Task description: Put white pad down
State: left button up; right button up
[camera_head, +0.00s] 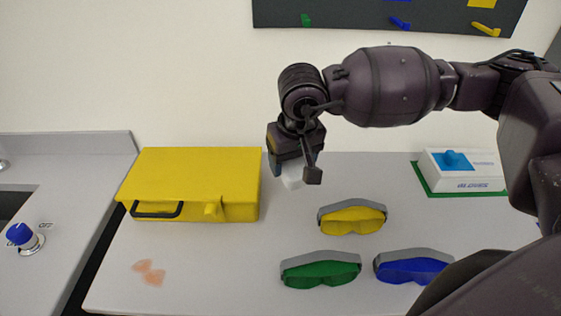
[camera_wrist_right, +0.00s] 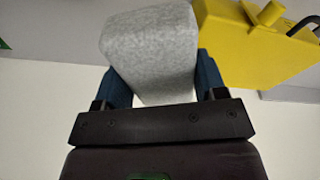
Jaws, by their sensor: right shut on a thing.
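My right gripper (camera_wrist_right: 154,90) is shut on the white pad (camera_wrist_right: 150,45), which sits between its two blue fingers in the right wrist view. In the head view the right gripper (camera_head: 294,176) is above the table, just right of the yellow case, and the white pad (camera_head: 292,183) shows only in part below it. The gripper hides the rest of the pad. I cannot tell whether the pad touches the table. My left gripper is not in view.
A yellow case (camera_head: 190,175) stands left. Yellow goggles (camera_head: 352,218), green goggles (camera_head: 320,270) and blue goggles (camera_head: 410,268) lie in front. A white box (camera_head: 465,175) stands right. A reddish smear (camera_head: 150,272) marks the front left. The table's middle left is clear.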

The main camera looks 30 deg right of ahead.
notch_tip(320, 180, down, 6)
jog(key=w+a, duration=0.1)
jog(key=shift+w+a+f+n, duration=0.25)
jog(key=shift+w+a+n, duration=0.05)
jog(key=shift+w+a, duration=0.1)
